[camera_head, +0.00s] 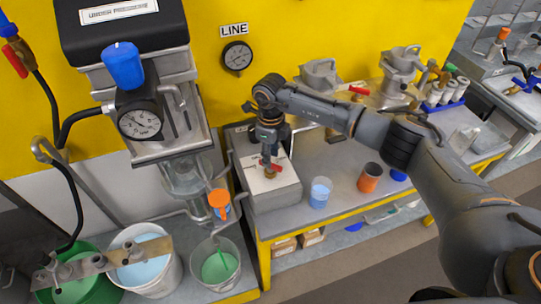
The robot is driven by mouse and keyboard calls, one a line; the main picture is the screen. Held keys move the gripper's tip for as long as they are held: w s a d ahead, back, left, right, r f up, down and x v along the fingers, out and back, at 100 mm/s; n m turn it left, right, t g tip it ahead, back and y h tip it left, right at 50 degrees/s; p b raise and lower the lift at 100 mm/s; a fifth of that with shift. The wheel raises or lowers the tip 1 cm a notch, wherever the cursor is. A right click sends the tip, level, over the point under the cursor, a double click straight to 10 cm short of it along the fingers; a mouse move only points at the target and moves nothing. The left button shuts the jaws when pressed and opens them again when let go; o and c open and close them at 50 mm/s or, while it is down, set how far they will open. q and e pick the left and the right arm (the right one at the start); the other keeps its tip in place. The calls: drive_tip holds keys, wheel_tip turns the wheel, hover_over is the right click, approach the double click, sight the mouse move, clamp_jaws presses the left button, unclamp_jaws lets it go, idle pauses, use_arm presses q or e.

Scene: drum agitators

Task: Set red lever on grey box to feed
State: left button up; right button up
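The grey box (272,198) with a pale top stands on the left end of the steel bench. A small red lever (275,168) shows on its top, with a brass-coloured part beside it. My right gripper (267,161) reaches down over the box top, with its fingertips right at the lever. The fingers are small and partly hide the lever and its fitting, so I cannot tell whether they touch or hold it. The lever's position marks are too small to read. My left gripper is not in view.
My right arm crosses above the bench. A cup of blue liquid (320,192) and an orange-brown cup (370,178) stand right of the box. The drum machine with a pressure gauge (140,122) stands at the left, with buckets (219,284) below. A yellow panel (300,35) is behind.

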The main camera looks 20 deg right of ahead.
drive_tip(key=shift+f, duration=1.25)
clamp_jaws()
